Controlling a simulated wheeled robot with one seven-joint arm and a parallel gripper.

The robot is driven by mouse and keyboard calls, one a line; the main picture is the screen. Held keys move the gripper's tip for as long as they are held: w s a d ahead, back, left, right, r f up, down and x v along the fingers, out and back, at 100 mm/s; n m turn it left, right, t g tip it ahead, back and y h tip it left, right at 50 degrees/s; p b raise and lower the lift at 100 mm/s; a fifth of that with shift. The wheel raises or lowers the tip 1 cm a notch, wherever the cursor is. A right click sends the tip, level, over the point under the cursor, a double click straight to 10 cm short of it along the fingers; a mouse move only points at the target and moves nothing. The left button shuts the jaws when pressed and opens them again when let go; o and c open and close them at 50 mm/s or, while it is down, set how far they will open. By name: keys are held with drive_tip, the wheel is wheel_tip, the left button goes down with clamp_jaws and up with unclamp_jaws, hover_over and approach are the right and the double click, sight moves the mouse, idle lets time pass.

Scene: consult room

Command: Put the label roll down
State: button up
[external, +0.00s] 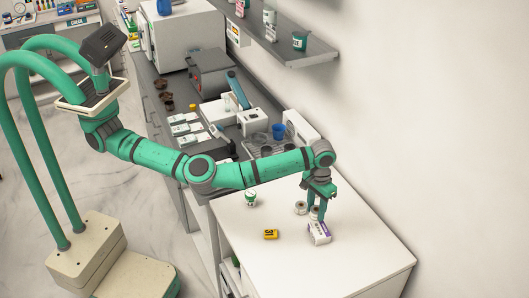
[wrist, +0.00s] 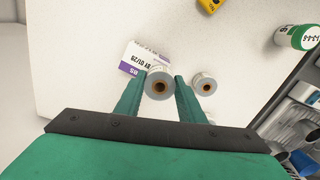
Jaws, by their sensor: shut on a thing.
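My gripper (external: 317,207) is low over the white table at the right of the external view. In the wrist view its fingers (wrist: 158,92) are shut on a label roll (wrist: 158,76), a whitish roll with a brown core. The held roll also shows in the external view (external: 315,214), next to a white and purple box (external: 319,234). I cannot tell whether the held roll touches the table or the box. A second, similar roll (wrist: 204,84) stands just right of the fingers in the wrist view, apart from the held one.
A yellow item (external: 270,234) and a green and white jar (external: 251,198) stand on the white table (external: 350,270), left of my gripper. The table's front and right are clear. A dark counter with equipment lies behind, and a wall shelf (external: 290,52) hangs above it.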

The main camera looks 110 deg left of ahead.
sight(316, 216)
drive_tip(key=shift+w+f, duration=0.2)
drive_tip(key=shift+f, duration=1.5)
drive_tip(key=shift+f, duration=0.2)
drive_tip(key=o, duration=1)
drive_tip(key=shift+o, duration=0.2)
drive_tip(key=shift+r, duration=0.1)
wheel_tip(316, 216, up, 12)
drive_tip(key=shift+r, duration=0.1)
